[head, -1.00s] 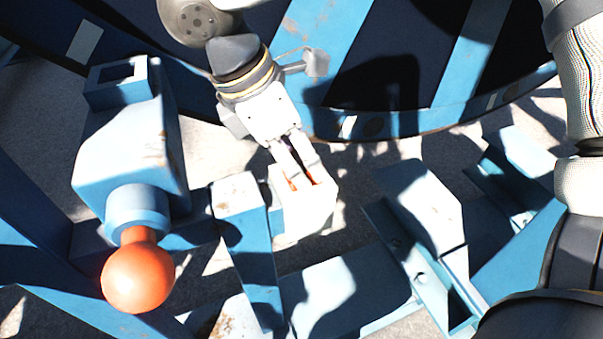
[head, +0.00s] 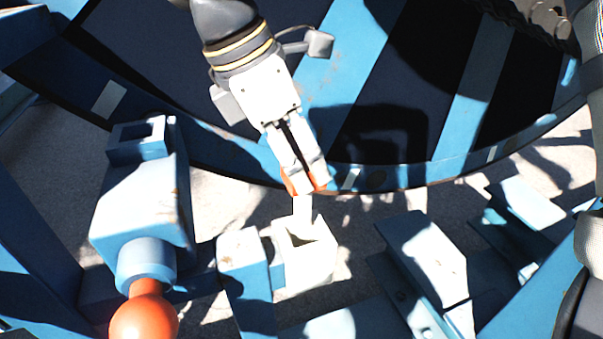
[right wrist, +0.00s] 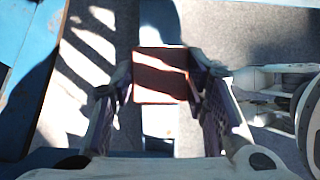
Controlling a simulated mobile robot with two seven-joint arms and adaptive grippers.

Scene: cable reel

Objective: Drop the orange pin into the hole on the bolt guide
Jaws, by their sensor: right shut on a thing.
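My right gripper (head: 305,183) is shut on the orange pin (head: 320,180). The pin's orange head shows at the fingertips, and a pale shaft hangs below it. In the right wrist view the orange head (right wrist: 160,76) sits between both fingers. The shaft's lower end overlaps a whitish open-topped box (head: 318,262); I cannot tell whether its tip is still inside. The blue block at left, which looks like the bolt guide (head: 140,205), has a raised square collar with a dark hole (head: 138,133) on top. My left gripper is not in view.
An orange ball knob (head: 143,318) sticks out from the blue block's front. A blue upright plate (head: 243,265) stands between the block and the whitish box. The large dark reel with blue spokes (head: 340,65) fills the back. Angled blue brackets (head: 425,260) lie to the right.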

